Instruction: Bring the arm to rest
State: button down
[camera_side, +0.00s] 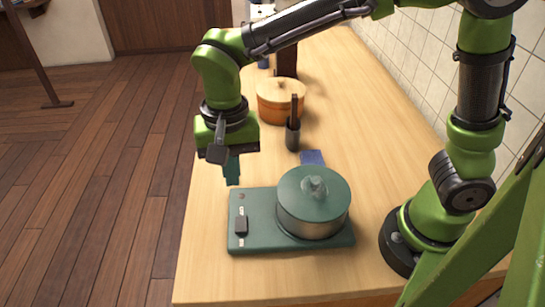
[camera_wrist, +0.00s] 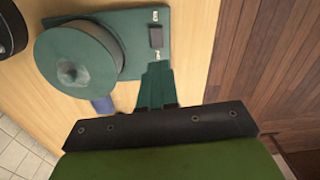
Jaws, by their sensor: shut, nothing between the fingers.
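My gripper (camera_side: 232,172) hangs above the wooden counter's left edge, pointing down, with its teal fingers together and empty. In the wrist view, the shut fingers (camera_wrist: 158,86) show just below the green stove. My gripper is apart from everything and sits behind the stove's switch end in the side view. My green arm reaches across from its base on the counter's right.
A green stove (camera_side: 262,246) with a dark switch (camera_side: 241,225) carries a lidded pot (camera_side: 313,196). The counter (camera_side: 345,137) is bare toward the tiled wall.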

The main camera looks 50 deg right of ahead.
jog(key=s+d+r+n+t+y, duration=0.1)
jog(key=s+d+r+t, duration=0.2)
jog(key=d, duration=0.6)
jog(key=s+d+r+n+t, duration=0.2)
jog(key=s+d+r+t, duration=0.2)
jog(key=d, duration=0.6)
jog(key=shift+s+r+n+y, duration=0.3)
jog(key=shift+s+y, duration=0.1)
jog(key=shift+s, duration=0.05)
